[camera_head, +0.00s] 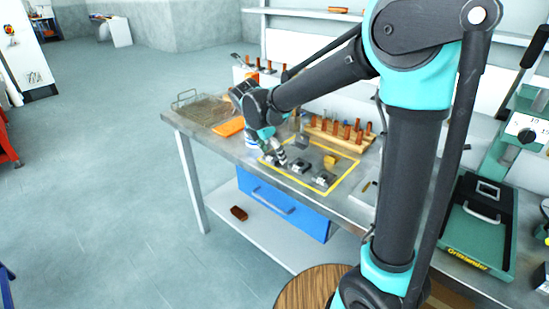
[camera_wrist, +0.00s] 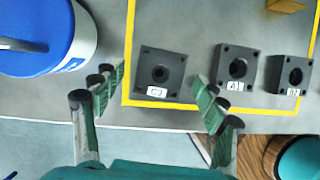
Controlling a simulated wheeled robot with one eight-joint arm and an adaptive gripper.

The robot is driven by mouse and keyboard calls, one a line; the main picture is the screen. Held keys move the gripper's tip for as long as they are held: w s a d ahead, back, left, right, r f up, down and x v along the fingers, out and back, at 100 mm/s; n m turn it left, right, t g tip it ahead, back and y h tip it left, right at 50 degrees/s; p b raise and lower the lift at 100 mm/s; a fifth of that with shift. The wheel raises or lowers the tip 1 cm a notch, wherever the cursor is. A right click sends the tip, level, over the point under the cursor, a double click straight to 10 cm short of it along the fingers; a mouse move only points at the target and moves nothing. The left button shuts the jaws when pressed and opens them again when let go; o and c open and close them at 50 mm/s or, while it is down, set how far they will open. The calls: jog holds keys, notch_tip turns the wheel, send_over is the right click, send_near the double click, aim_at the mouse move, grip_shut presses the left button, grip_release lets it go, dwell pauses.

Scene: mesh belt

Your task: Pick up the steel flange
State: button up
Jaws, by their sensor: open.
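Three dark grey square flange-like blocks with round centre holes and corner holes lie in a row in the wrist view, with white tags. The left block (camera_wrist: 158,66) seems to read C3, the middle block (camera_wrist: 237,67) A1, the right block (camera_wrist: 290,74) B2. Which is the steel flange I cannot tell. My gripper (camera_wrist: 159,80) is open and empty, its fingers on either side of the left block, apparently above it. In the head view my gripper (camera_head: 277,156) is over the yellow-outlined area's left part; the middle block (camera_head: 300,166) and right block (camera_head: 323,178) show there.
A blue and white container (camera_wrist: 85,45) stands close left of my gripper. A brass-coloured block (camera_wrist: 287,4) lies behind the flanges. A wooden rack (camera_head: 340,132) with several upright pieces stands at the back of the bench (camera_head: 205,146). An orange tray (camera_head: 229,127) and wire basket (camera_head: 187,98) lie left.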

aim_at(272, 156)
jog(key=c, duration=1.5)
jog(key=shift+c, duration=0.2)
jog(key=shift+r, duration=0.1)
notch_tip(272, 156, up, 20)
